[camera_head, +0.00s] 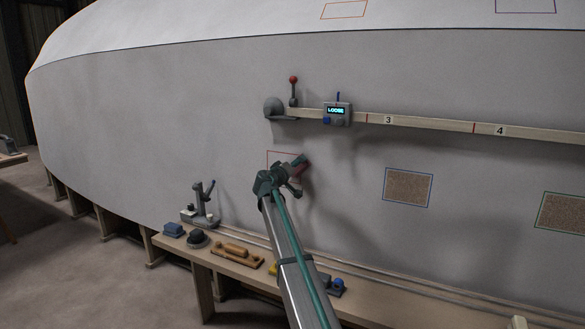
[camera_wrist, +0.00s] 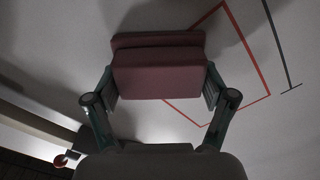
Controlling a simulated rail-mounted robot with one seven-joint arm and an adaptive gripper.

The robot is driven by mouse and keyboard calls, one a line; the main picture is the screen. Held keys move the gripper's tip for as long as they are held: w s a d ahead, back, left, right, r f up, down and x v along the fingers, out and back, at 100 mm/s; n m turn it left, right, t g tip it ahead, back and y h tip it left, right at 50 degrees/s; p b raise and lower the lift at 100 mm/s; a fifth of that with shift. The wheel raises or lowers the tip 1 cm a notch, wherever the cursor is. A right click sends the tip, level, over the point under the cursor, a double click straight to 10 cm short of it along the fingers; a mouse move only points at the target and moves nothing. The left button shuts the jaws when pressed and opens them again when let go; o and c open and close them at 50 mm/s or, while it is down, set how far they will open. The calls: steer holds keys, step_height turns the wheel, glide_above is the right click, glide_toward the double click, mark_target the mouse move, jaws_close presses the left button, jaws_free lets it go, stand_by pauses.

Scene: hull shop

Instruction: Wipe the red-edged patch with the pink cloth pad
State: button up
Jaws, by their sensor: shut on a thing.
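My gripper (camera_head: 289,177) is shut on the pink cloth pad (camera_wrist: 158,78), which sits between both fingers in the wrist view. The pad shows as a small dark reddish piece in the head view (camera_head: 298,168). The red-edged patch (camera_head: 280,158) is on the grey hull side, partly hidden behind my gripper. In the wrist view the patch (camera_wrist: 232,80) lies behind and to the right of the pad, and the pad covers part of its outline. Its visible inside looks plain grey. I cannot tell whether the pad touches the hull.
A rail (camera_head: 440,124) with a box reading "LOOSE" (camera_head: 338,114) and a red-knobbed lever (camera_head: 293,90) runs above. Brown blue-edged (camera_head: 408,187) and green-edged (camera_head: 565,212) patches lie right. An orange-edged outline (camera_head: 344,10) is higher up. Tools stand on the bench (camera_head: 215,255) below.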

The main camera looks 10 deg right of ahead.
steer(key=o, duration=0.3)
steer(key=shift+d, duration=0.1)
steer(key=c, duration=0.3)
steer(key=shift+s, duration=0.15)
steer(key=shift+s+a, duration=0.3)
steer(key=shift+a, duration=0.1)
steer(key=shift+b+v, duration=0.6)
steer(key=shift+v, duration=1.95)
